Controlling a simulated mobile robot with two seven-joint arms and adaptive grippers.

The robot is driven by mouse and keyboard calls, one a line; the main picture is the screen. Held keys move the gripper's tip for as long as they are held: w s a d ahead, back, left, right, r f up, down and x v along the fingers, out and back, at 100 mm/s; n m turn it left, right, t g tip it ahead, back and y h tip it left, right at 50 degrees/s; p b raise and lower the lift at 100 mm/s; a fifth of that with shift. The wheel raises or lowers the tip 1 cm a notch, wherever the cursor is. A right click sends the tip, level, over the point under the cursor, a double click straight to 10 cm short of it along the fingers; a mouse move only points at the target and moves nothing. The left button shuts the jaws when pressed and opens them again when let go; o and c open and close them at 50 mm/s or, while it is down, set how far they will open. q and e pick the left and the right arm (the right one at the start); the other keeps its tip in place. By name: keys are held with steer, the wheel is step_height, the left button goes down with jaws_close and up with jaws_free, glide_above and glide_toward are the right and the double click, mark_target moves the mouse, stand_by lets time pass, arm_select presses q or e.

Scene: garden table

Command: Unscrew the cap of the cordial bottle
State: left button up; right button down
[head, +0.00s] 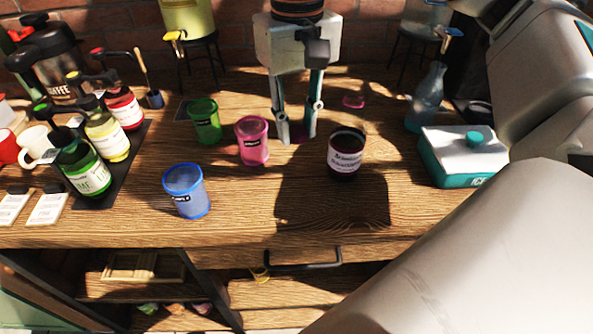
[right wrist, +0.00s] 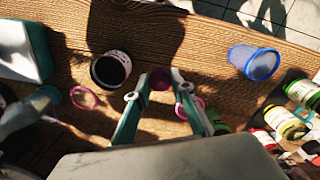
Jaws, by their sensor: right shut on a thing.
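A dark round container (head: 346,155) with a white label, which may be the cordial bottle, stands upright on the wooden table. Its top shows dark and round, with no cap visible on it, in the right wrist view (right wrist: 111,69). My right gripper (head: 297,139) points down just left of it and apart from it. It is shut on a small dark-pink piece that looks like the cap (right wrist: 160,79). In the head view the fingers mostly hide this piece. My left gripper is in neither view.
A pink cup (head: 252,142), green cup (head: 205,121) and blue cup (head: 187,192) stand left of the gripper. A glass bottle (head: 428,95) and white-and-teal box (head: 463,155) stand right. Pump bottles (head: 105,135) fill the left. The front middle is clear.

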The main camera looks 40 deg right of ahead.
glide_above(297, 182)
step_height(297, 182, down, 7)
steer(key=shift+f+b, duration=0.1)
steer(key=shift+b, duration=0.3)
step_height(297, 182, down, 4)
steer(key=shift+f+b, duration=0.2)
steer(key=shift+b, duration=0.15)
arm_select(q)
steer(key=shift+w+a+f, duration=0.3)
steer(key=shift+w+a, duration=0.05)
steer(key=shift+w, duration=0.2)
arm_select(e)
steer(key=shift+r, duration=0.1)
steer(key=shift+a, duration=0.1)
steer(key=c, duration=1.7)
jaws_free()
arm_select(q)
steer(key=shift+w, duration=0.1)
